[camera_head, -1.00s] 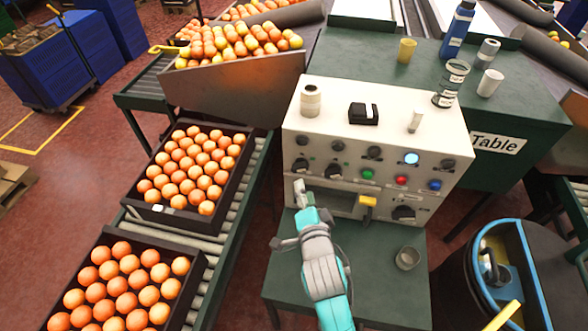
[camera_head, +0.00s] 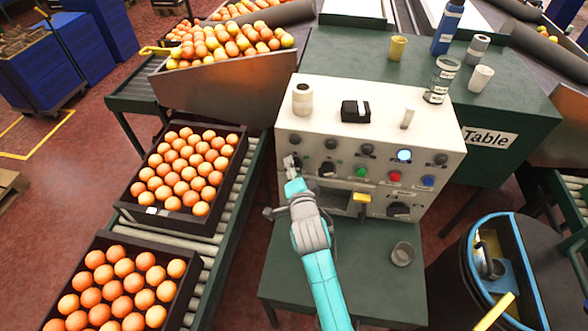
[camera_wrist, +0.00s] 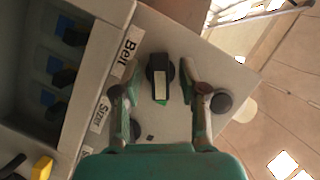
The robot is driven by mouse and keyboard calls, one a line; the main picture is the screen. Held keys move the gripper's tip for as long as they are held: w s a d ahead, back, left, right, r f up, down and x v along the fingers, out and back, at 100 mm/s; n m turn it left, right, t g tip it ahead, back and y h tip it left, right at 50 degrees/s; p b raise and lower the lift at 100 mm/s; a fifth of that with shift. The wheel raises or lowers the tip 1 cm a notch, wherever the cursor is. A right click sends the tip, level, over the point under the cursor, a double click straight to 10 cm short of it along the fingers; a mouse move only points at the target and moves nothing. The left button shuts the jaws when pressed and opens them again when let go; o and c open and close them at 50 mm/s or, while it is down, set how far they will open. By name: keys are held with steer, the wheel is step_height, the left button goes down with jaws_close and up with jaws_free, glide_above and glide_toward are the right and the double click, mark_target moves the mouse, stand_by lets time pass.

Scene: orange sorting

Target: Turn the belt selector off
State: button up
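The belt selector (camera_wrist: 160,80) is a black round knob with a pale pointer bar, beside a "Belt" label (camera_wrist: 127,52) in the wrist view. My gripper (camera_wrist: 158,68) is open, with one finger on each side of the knob and small gaps visible between fingers and knob. In the head view my gripper (camera_head: 292,165) is at the left end of the white control panel (camera_head: 400,120) and covers most of the selector there. Whether the fingers touch the panel cannot be told.
Other knobs and green, red and blue buttons (camera_head: 395,176) sit to the right on the panel, above a yellow-handled switch (camera_head: 361,199). A bottle (camera_head: 302,98) and a black box (camera_head: 355,111) stand on top. Crates of oranges (camera_head: 185,215) are at left.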

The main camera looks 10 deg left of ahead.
jaws_close()
steer(key=n+h, duration=0.2)
steer(key=n, duration=0.2)
steer(key=n+g+h, duration=0.1)
steer(key=n+h, duration=0.2)
steer(key=n, duration=0.1)
steer(key=shift+a+r, duration=0.2)
stand_by(0.5)
steer(key=shift+n, duration=0.3)
steer(key=shift+o, duration=0.9)
jaws_free()
steer(key=shift+w, duration=0.1)
steer(key=shift+f, duration=0.1)
